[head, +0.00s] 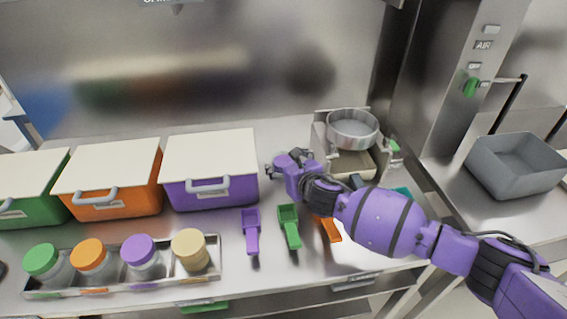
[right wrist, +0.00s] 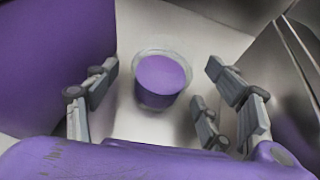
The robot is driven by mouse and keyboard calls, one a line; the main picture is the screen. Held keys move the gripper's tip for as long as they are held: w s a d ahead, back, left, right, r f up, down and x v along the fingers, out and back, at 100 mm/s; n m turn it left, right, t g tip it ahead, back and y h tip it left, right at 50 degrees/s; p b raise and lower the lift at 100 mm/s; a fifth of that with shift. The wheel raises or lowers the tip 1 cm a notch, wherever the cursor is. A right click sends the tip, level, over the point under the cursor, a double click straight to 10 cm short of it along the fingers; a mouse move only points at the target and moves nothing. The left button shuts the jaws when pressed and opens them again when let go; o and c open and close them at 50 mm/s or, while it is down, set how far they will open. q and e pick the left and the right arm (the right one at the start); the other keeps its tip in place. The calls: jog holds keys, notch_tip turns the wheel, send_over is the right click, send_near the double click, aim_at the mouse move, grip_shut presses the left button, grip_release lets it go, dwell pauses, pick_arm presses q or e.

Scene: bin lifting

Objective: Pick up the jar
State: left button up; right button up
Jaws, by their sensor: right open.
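A clear round jar (right wrist: 161,80) with a purple top or contents stands on the steel counter in the right wrist view. My right gripper (head: 279,167) is open, beside the right end of the purple bin. In the right wrist view its fingers (right wrist: 160,72) stand apart on either side of the jar, which is between or just beyond them; I cannot tell whether they touch it. In the head view this jar is not visible, likely hidden behind the gripper. My left gripper is not in view.
The purple bin (head: 210,188) stands left of the gripper, then orange (head: 112,201) and green bins (head: 25,207). A metal tray (head: 213,271) holds several jars with coloured lids. Purple (head: 251,230) and green scoops (head: 289,226) lie in front. A scale with a round pan (head: 353,128) stands right.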

jog(key=shift+c, duration=0.4)
jog(key=c, duration=1.4)
jog(key=shift+r, duration=0.1)
